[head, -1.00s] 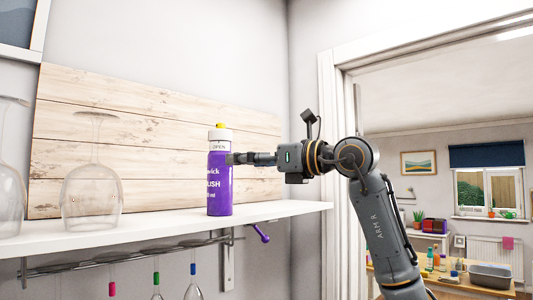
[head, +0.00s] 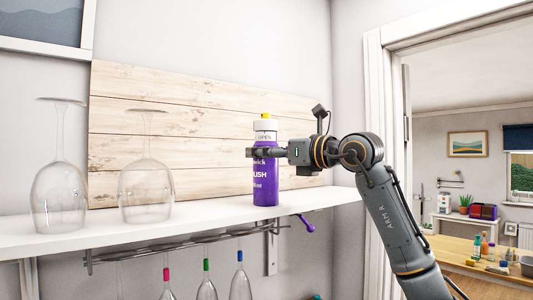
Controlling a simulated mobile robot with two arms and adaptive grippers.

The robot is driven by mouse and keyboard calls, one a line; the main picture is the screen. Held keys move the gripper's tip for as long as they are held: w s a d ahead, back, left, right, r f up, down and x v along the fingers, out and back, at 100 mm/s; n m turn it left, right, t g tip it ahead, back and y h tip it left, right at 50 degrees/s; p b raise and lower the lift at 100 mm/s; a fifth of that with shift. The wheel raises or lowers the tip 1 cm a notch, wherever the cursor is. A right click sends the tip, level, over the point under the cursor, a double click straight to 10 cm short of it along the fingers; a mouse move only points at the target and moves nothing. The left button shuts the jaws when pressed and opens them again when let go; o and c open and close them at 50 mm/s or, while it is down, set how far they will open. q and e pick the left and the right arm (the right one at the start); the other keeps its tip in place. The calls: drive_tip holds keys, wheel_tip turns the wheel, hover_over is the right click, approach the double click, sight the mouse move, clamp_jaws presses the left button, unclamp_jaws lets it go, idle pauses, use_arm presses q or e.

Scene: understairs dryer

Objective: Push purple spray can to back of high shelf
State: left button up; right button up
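The purple spray can (head: 266,187), with a white and yellow top, stands upright on the white high shelf (head: 215,214), near its right end. My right gripper (head: 262,152) reaches in from the right at the can's upper part. Its dark fingers cross the front of the can, and a tip shows just past the can's left edge. Whether a second finger is behind the can is hidden, so I cannot tell if it is open or shut. My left gripper is not in view.
Two upside-down wine glasses (head: 147,185) stand on the shelf to the left. A wooden plank panel (head: 200,125) leans at the back wall. Below the shelf hang a glass rack (head: 175,248) and several glasses. A door frame (head: 374,130) is at the right.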

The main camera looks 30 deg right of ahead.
drive_tip(key=c, duration=0.7)
drive_tip(key=shift+w, duration=0.2)
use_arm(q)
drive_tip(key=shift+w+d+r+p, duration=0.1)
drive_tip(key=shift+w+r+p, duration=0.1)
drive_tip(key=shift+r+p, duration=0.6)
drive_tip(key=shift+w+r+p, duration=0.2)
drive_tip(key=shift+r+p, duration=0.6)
use_arm(e)
drive_tip(key=shift+d+x, duration=0.2)
drive_tip(key=shift+x, duration=0.95)
drive_tip(key=shift+d+x, duration=0.2)
drive_tip(key=shift+x, duration=1)
drive_tip(key=shift+w, duration=0.1)
